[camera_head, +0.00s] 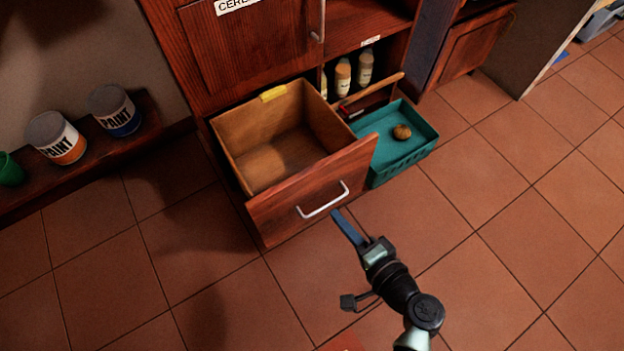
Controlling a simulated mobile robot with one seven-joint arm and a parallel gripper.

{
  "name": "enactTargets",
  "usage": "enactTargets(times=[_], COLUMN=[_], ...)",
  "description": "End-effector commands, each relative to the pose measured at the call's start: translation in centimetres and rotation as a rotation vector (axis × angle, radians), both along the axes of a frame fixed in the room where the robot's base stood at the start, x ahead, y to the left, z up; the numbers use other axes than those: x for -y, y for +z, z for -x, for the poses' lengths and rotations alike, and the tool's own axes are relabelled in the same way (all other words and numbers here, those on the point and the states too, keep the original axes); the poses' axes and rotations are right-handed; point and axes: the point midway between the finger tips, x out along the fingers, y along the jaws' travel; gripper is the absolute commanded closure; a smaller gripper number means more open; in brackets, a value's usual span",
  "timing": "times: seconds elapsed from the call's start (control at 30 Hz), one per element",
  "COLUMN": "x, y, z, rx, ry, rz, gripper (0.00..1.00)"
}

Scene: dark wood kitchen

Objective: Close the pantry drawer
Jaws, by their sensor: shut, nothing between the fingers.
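The pantry drawer (311,193) is pulled far out of the dark wood cabinet. Its front is reddish wood with a white bar handle (324,201), and its pale wooden inside looks empty. A small yellow piece (273,93) sits on its back edge. My gripper (348,228) is shut and empty, with blue fingers. In the picture it is just below and to the right of the handle, in front of the drawer front. I cannot tell whether it touches the drawer front.
A teal basket (405,161) holding a round brown thing (402,132) stands just right of the drawer. Bottles (343,77) stand in the cabinet's open shelf. Paint cans (57,137) stand on a low shelf at left. The tiled floor in front is clear.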

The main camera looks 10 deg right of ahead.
Motion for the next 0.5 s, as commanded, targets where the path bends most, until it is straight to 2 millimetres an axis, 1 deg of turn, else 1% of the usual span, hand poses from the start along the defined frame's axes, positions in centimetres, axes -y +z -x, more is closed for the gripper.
enactTargets(times=[0.03,0.1,0.2,0.27,0.37,0.5], x=[0.0,0.0,-0.1,-0.3,-0.8,-1.8], y=[0.3,-0.1,-0.5,-0.8,-1.4,-2.3], z=[1.1,2.0,2.2,1.7,0.4,-2.3], rx=[-0.013,-0.019,-0.020,-0.019,-0.018,-0.016], ry=[-0.016,-0.029,-0.036,-0.035,-0.034,-0.032], rz=[-0.040,-0.077,-0.098,-0.099,-0.098,-0.096], gripper=[1.00,1.00,1.00,1.00,1.00,1.00])
